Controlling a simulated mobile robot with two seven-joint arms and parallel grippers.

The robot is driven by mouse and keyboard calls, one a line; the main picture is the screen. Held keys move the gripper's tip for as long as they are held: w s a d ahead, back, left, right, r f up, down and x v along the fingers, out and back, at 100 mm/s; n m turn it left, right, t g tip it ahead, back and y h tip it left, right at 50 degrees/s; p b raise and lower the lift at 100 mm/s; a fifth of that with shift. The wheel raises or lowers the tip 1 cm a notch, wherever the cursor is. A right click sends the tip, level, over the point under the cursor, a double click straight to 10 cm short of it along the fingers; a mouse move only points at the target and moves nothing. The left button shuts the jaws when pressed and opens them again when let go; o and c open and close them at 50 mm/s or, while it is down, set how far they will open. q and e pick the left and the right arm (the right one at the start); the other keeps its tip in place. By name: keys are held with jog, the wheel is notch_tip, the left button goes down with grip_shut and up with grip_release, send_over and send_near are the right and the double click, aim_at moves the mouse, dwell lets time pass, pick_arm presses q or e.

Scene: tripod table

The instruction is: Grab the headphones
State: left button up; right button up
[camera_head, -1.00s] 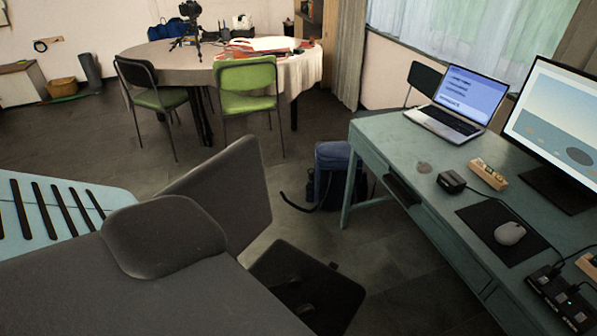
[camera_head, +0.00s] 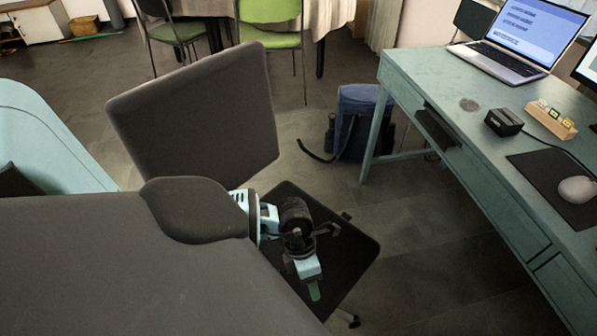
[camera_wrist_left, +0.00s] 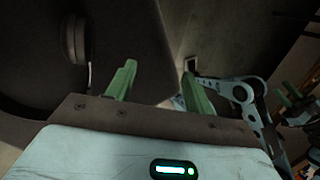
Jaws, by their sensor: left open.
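A rounded grey pad that looks like an ear cup of the headphones (camera_wrist_left: 75,40) shows at the upper left of the left wrist view, against dark surfaces. The rest of the headphones is hard to make out. In the head view I cannot separate the headphones from the dark parts around my left gripper (camera_head: 314,288). That gripper is over the dark chair seat (camera_head: 350,250). In the left wrist view its green fingers (camera_wrist_left: 158,85) are apart with nothing clearly between them, and the pad is beyond and left of them.
The grey chair backrest (camera_head: 195,110) rises behind and left of the seat. A blue backpack (camera_head: 358,120) stands on the floor. A teal desk (camera_head: 440,90) with a laptop (camera_head: 515,40) is at the right. Floor between the seat and desk is clear.

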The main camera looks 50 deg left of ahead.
pick_arm(q)
jog(key=w+a+y, duration=0.1)
jog(key=a, duration=0.1)
jog(key=w+a+y+b, duration=0.1)
jog(key=a, duration=0.2)
jog(key=w+a+y, duration=0.2)
jog(key=a, duration=0.1)
jog(key=shift+a+m, duration=0.2)
jog(key=shift+m, duration=0.1)
jog(key=shift+s+d+f+b, duration=0.15)
jog(key=shift+f+b, duration=0.35)
jog(key=shift+f, duration=1.5)
jog(key=shift+s+d+f+b, duration=0.15)
jog(key=shift+f+b, duration=0.35)
jog(key=shift+f, duration=1.45)
jog(key=shift+w, duration=0.1)
jog(key=shift+c, duration=0.6)
grip_shut()
jog(key=shift+r, duration=0.15)
